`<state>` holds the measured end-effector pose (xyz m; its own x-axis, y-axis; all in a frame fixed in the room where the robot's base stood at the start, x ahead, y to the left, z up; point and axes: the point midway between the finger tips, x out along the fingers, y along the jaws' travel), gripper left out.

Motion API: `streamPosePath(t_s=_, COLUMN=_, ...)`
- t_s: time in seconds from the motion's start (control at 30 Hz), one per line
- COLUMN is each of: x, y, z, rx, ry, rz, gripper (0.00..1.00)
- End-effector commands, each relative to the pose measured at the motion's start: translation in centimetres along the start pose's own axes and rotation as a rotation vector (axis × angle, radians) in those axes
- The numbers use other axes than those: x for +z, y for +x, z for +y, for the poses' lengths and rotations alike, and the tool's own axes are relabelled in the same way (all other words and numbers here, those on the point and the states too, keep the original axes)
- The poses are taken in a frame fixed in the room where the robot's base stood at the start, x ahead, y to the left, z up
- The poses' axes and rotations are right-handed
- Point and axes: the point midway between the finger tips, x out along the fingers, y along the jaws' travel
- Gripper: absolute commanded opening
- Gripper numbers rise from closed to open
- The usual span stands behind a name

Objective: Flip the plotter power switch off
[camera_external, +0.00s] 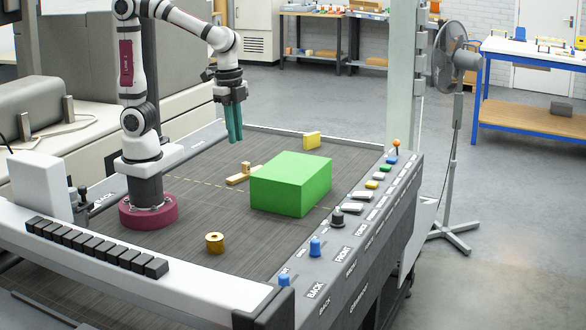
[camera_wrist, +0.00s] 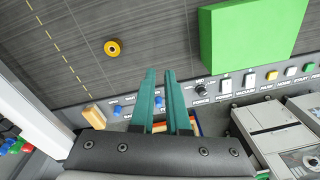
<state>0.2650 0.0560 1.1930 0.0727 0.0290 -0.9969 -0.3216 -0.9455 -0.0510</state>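The plotter's control strip runs along the right edge of its dark bed (camera_external: 190,246). It carries two white rocker switches; the one next to the black knob (camera_wrist: 200,88) seems to be labelled POWER, and this power switch (camera_wrist: 225,84) also shows in the external view (camera_external: 351,208). I cannot tell its on or off position. My gripper (camera_external: 234,139) has teal fingers pointing down, above the far part of the bed and well left of the strip. In the wrist view my gripper (camera_wrist: 160,70) has a narrow gap between its fingertips, with nothing held.
A large green box (camera_external: 290,184) stands on the bed beside the strip. A yellow block (camera_external: 312,141), a wooden piece (camera_external: 241,176) and a brass ring (camera_external: 214,243) lie on the bed. Blue knobs (camera_external: 315,247) and coloured buttons (camera_external: 372,184) line the strip. The bed's near middle is mostly clear.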

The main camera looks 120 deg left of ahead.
Motion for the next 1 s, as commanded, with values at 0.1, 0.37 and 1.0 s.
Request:
streamPosePath(t_s=0.1, x=-6.7, y=2.1, z=-8.0, rx=0.023, ry=-0.124, rz=0.094, gripper=0.00)
streamPosePath(t_s=0.37, x=-11.8, y=8.3, z=-22.5, rx=-0.004, ry=-0.300, rz=0.252, gripper=0.00)
streamPosePath(t_s=1.0, x=-12.6, y=11.8, z=-25.6, rx=-0.016, ry=-0.333, rz=0.282, gripper=0.00)
